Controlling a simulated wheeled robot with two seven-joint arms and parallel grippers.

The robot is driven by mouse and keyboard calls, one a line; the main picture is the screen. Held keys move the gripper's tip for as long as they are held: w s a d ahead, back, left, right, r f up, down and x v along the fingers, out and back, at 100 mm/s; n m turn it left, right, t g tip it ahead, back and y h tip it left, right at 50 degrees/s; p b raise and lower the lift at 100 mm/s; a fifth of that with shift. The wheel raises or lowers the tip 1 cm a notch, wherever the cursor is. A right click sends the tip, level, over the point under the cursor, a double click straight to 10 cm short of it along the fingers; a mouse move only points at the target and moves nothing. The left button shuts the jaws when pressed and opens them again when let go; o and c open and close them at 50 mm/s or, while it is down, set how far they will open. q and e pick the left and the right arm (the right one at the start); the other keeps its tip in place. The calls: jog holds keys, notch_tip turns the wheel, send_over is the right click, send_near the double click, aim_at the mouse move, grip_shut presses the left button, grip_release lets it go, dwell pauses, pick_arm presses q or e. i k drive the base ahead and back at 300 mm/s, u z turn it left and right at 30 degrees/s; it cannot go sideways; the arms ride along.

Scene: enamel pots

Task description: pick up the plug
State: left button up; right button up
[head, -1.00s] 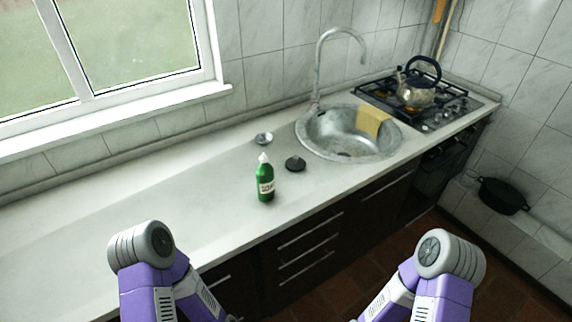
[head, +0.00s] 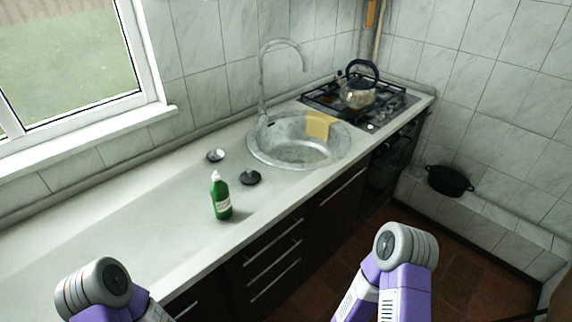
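A round black plug (head: 250,177) with a raised centre lies on the pale counter, left of the steel sink (head: 257,150) and just behind and to the right of a green bottle. A small round metal piece (head: 215,155) lies a little behind the plug. I cannot tell exactly what it is. Only bent parts of my two arms show at the bottom of the head view. Both grippers are out of view.
The green bottle (head: 221,198) with a white top stands upright near the plug. A yellow cloth (head: 319,124) hangs over the sink rim. A kettle (head: 357,95) stands on the stove. A black pot (head: 448,180) sits on a low ledge. The counter's left part is clear.

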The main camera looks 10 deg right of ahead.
aim_at(250, 177)
jog(key=z, duration=0.45)
jog(key=k, duration=0.55)
jog(key=z, duration=1.1)
jog(key=i, duration=1.25)
jog(key=u, duration=1)
jog(key=i, duration=0.75)
jog(key=u, duration=0.7)
